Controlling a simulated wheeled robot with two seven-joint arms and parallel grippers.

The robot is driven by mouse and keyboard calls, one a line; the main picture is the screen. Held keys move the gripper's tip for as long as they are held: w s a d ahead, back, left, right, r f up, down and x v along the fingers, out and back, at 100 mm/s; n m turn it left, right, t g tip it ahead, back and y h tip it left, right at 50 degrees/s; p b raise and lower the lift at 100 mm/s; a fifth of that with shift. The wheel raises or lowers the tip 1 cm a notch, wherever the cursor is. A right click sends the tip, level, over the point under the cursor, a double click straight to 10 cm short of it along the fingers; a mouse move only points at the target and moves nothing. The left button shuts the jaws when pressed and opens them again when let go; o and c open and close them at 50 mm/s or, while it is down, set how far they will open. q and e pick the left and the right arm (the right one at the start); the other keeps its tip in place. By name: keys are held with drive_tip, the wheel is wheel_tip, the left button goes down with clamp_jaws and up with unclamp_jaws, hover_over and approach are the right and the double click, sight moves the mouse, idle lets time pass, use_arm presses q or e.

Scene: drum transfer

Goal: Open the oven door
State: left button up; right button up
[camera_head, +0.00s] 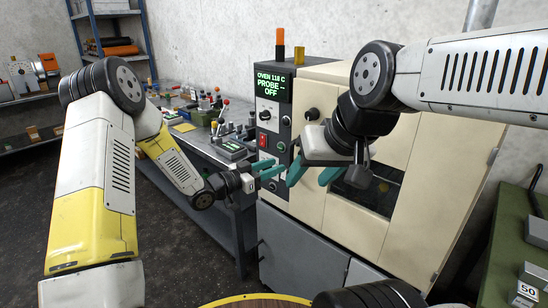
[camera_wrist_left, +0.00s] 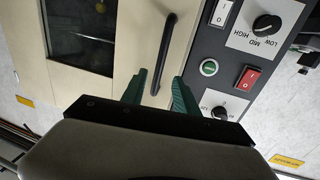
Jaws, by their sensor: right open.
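The cream oven door (camera_head: 342,112) is closed, with a dark window (camera_head: 372,192) in its middle. In the left wrist view, the door (camera_wrist_left: 122,30) carries a black bar handle (camera_wrist_left: 167,42) beside the control panel. My left gripper (camera_head: 272,169) is open in front of the oven. In its wrist view, the near end of the handle shows between its two teal fingers, with gaps on both sides; I cannot tell the depth or any contact. My right gripper (camera_head: 311,178) is open and empty in front of the door. It hides much of the handle area in the head view.
The oven's control panel (camera_head: 269,112) has a green display, knobs and a red switch. A workbench (camera_head: 178,146) with tools stands left of the oven. A green surface (camera_head: 510,225) with weights is at the right. A yellow-rimmed round top (camera_head: 230,300) is at the bottom.

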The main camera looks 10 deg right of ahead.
sight(291, 160)
use_arm(q)
drive_tip(key=x, duration=0.7)
drive_tip(key=shift+w+d, duration=0.15)
drive_tip(key=shift+d, duration=0.25)
clamp_jaws()
idle(1.1)
